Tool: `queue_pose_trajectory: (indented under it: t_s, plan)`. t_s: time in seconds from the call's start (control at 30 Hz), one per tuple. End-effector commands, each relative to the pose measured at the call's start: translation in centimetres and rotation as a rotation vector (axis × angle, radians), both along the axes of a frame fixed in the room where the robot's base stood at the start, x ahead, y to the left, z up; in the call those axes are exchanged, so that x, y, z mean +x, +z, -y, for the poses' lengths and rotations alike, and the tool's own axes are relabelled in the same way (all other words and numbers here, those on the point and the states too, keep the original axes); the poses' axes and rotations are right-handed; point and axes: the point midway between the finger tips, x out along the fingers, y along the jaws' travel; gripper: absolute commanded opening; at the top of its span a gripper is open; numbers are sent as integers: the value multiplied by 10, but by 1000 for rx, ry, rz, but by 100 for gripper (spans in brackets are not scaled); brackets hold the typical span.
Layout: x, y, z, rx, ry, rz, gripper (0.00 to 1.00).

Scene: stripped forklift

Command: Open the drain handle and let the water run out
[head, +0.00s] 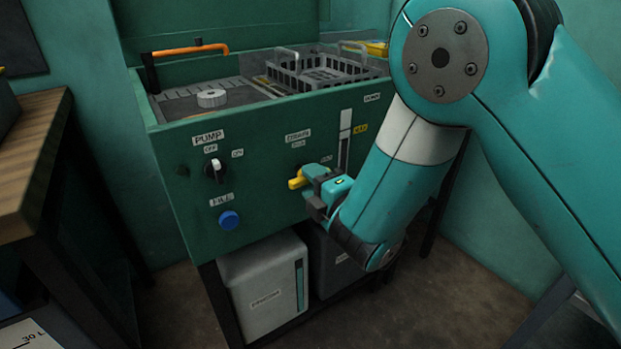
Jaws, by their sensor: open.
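The drain handle is a yellow lever (296,183) on the green front panel of the wash unit (260,170), in the head view. Its left end sticks out past my gripper; the rest is hidden. My gripper (313,190) is open right at the handle, its fingers close to the panel. I cannot tell whether the fingers touch the handle. A tall level gauge (345,140) with a yellow tag is above and right of my gripper. No running water shows.
A pump knob (215,171) and a blue fill button (229,220) are left on the panel. A pale container (262,285) and a dark one (335,262) stand below. A basket (315,70) sits on top. A wooden bench (30,160) is at the left.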

Motion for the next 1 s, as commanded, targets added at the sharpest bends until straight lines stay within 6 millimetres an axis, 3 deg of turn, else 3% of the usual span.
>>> queue_pose_trajectory:
  t_s: [0.1, 0.3, 0.67, 1.0]
  plan:
    - [1, 2, 3, 3, -5, 1, 43]
    - [1, 1, 3, 3, -5, 1, 0]
    - [0, 2, 0, 32, 0, -18, 0]
    - [0, 2, 0, 212, 1, -141, 0]
